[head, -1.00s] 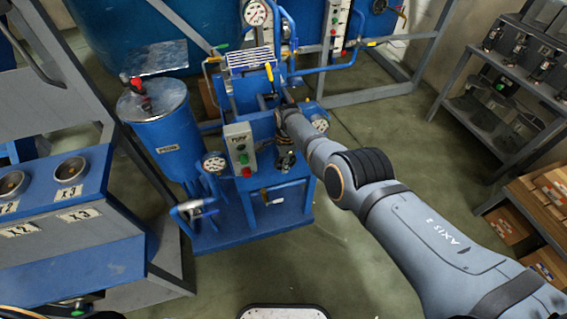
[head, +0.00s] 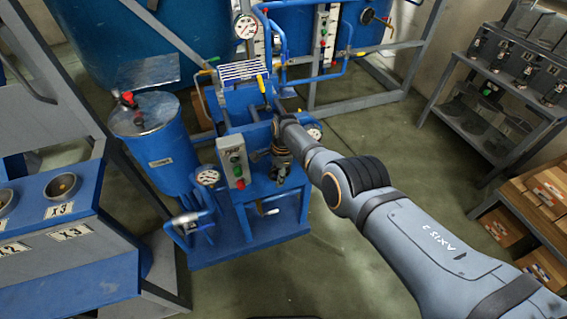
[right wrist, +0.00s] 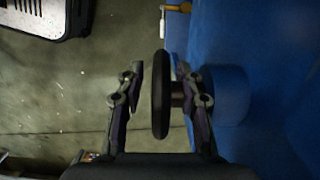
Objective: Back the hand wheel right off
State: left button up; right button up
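The hand wheel (right wrist: 160,95) shows in the right wrist view as a dark disc seen edge-on. A short dark stem joins it to a blue round housing on its right. My right gripper (right wrist: 158,70) is open, with one finger on each side of the disc. A gap shows between the left finger and the disc; the right finger is on the stem side. In the head view my right gripper (head: 281,165) is at the front of the blue pump unit (head: 265,205), and I cannot make out the wheel there. My left gripper is not in view.
A blue tank (head: 165,145) with a red-handled valve stands left of the gripper. A push-button box (head: 237,162) and a gauge (head: 208,177) are close by. A blue bench (head: 65,230) is at left, a grey shelf (head: 495,85) at right. Open floor lies between.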

jog(key=shift+w+d+f+y, duration=0.1)
jog(key=shift+d+y, duration=0.05)
jog(key=shift+y, duration=0.35)
jog(key=shift+f+g+y+b, duration=0.1)
jog(key=shift+g+y+b, duration=0.3)
jog(key=shift+y+b, duration=0.35)
jog(key=p+v, duration=0.2)
jog(key=v, duration=0.1)
jog(key=p+v, duration=0.5)
jog(key=v, duration=0.1)
jog(key=shift+r, duration=0.45)
jog(key=shift+w+d+r+y+p, duration=0.1)
jog(key=shift+d+r+y+p, duration=0.15)
jog(key=shift+r+p, duration=0.4)
jog(key=shift+f, duration=0.15)
jog(key=shift+a, duration=0.1)
